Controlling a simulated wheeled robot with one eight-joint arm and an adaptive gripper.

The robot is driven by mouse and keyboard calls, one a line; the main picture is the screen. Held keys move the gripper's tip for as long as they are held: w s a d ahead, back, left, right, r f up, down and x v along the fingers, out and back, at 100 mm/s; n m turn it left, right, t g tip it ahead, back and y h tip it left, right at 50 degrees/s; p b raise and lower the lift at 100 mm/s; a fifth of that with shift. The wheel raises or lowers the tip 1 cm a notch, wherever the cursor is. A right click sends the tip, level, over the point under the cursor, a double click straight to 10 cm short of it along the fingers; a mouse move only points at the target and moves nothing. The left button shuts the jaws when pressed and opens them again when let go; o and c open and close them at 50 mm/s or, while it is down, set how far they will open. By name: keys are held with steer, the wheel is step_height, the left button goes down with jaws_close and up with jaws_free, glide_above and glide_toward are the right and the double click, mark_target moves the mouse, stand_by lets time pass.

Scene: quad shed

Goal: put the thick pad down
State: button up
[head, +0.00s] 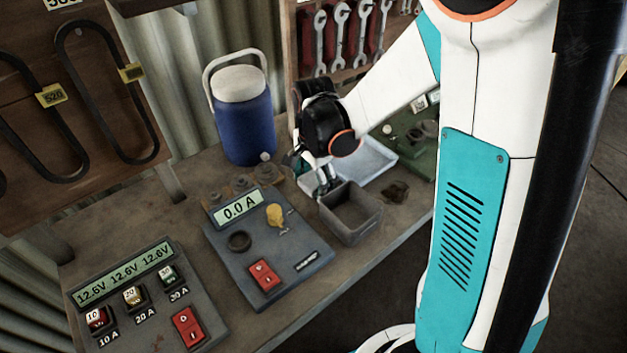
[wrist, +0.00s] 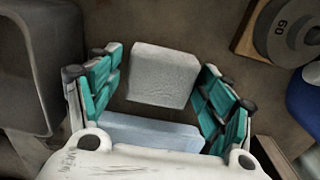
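A thick, pale grey-white pad (wrist: 163,75) shows between and beyond the fingers of my gripper (wrist: 168,88) in the wrist view. The teal-lined fingers are spread wide, with a gap on the left and a narrower one on the right of the pad. The pad appears to lie on the brown bench top; I cannot tell its exact height. A pale blue strip (wrist: 150,130) crosses nearer the palm; I cannot tell whether it is a tray edge or another piece. In the head view my gripper (head: 322,180) points down at the bench, and the pad is mostly hidden.
An open grey bin (head: 350,222) stands close to my gripper, also at left in the wrist view (wrist: 38,75). A pale tray (head: 378,158) lies behind it. Weights (head: 240,183), a blue cooler (head: 245,130) and a control panel (head: 263,240) crowd the left side.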

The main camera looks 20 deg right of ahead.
mark_target(313, 179)
step_height(313, 179, up, 12)
steer(key=p, duration=0.4)
steer(key=s+r+n+t, duration=0.3)
steer(key=s+r+n, duration=0.2)
steer(key=s+n, duration=0.2)
steer(key=s+r+n+t, duration=0.4)
steer(key=s+n, duration=0.3)
steer(key=s, duration=0.1)
steer(key=shift+a+r, duration=0.15)
steer(key=shift+r, duration=0.2)
steer(key=shift+f, duration=0.15)
steer(key=shift+c, duration=0.5)
